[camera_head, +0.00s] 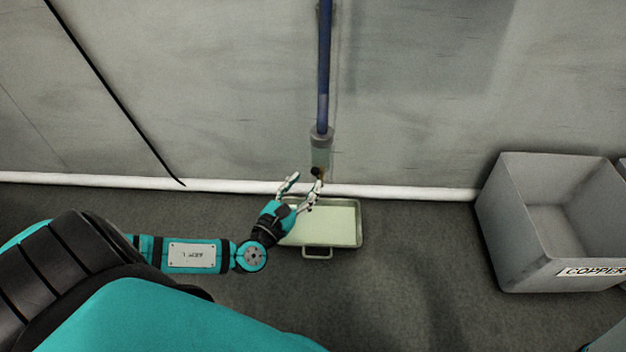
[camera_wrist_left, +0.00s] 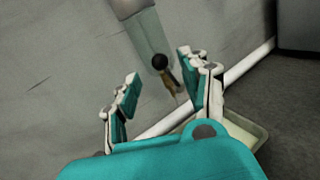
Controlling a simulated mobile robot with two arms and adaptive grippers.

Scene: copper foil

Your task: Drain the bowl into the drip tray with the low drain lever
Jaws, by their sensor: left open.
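A pale, see-through bowl (camera_head: 320,156) hangs at the lower end of a blue pipe (camera_head: 323,70) against the wall. Under it is a small drain lever with a round black knob (camera_head: 316,171), which shows larger in the left wrist view (camera_wrist_left: 160,62) beside a brass-coloured piece (camera_wrist_left: 171,80). The drip tray (camera_head: 358,225), a shallow metal tray with a pale green inside and a front handle, lies on the floor below. My left gripper (camera_head: 304,185) is open just below and left of the bowl. In the left wrist view its fingers (camera_wrist_left: 158,68) stand either side of the knob; contact cannot be told.
A grey bin (camera_head: 518,230) labelled COPPER stands on the floor at the right. A white skirting pipe (camera_head: 420,193) runs along the wall's foot. A thin black cable (camera_head: 120,102) runs down the wall at the left. The floor between tray and bin is clear.

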